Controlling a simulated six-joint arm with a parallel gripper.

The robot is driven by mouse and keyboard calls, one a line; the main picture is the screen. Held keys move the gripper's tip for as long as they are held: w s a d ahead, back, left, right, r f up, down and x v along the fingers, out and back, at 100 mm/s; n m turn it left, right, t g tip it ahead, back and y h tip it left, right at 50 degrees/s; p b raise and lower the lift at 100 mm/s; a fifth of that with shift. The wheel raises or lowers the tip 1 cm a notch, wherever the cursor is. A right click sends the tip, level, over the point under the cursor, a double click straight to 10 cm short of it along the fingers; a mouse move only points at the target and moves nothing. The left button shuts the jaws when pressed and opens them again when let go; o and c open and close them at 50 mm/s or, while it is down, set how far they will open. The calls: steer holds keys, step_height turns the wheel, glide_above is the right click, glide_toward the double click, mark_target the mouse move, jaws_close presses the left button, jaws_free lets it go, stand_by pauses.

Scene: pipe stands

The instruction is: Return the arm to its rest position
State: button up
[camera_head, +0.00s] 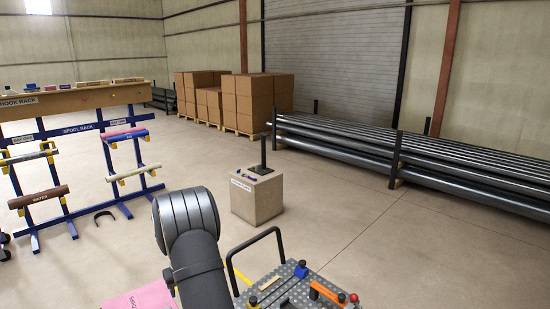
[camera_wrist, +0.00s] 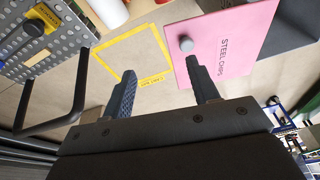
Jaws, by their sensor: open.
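My gripper (camera_wrist: 161,68) shows in the wrist view with its two dark fingers spread apart. Nothing is between them. Beyond the fingers is a yellow-outlined rectangle (camera_wrist: 133,40) with a yellow label on the floor or a flat surface. A pink panel marked "STEEL CHIPS" (camera_wrist: 215,50) lies beyond the right finger and shows a grey round knob. In the head view my dark arm rises at the lower middle, and my gripper is out of sight there. The pink panel's edge (camera_head: 142,297) shows at the bottom, left of my arm.
A perforated grey cart top (camera_head: 300,288) with a black handle and tools stands right of my arm. Behind it is a block with a black post (camera_head: 257,196). Blue racks (camera_head: 85,165) stand left, pipe stacks (camera_head: 440,165) right, cartons (camera_head: 240,100) behind. Open floor lies between them.

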steer(key=s+d+r+m, duration=0.2)
steer(key=s+d+r, duration=0.2)
steer(key=s+d, duration=0.4)
steer(key=s+d+r+m, duration=0.2)
steer(key=s+d+r, duration=0.2)
steer(key=s+d, duration=0.4)
steer(key=shift+s+d+h, duration=0.25)
steer(key=shift+d+h, duration=0.05)
steer(key=shift+d, duration=0.35)
steer(key=shift+r, duration=0.1)
steer(key=m+g+y, duration=0.1)
steer(key=m, duration=2.5)
glide_toward(167, 307)
steer(key=shift+s+d+x, duration=0.1)
steer(key=shift+s+x, duration=0.1)
steer(key=shift+x, duration=1.15)
steer(key=shift+s+d+x, duration=0.1)
steer(key=shift+s+x, duration=0.1)
steer(key=shift+x, duration=1.15)
steer(key=shift+s+x, duration=0.15)
steer(key=shift+x, duration=1.2)
steer(key=c, duration=0.4)
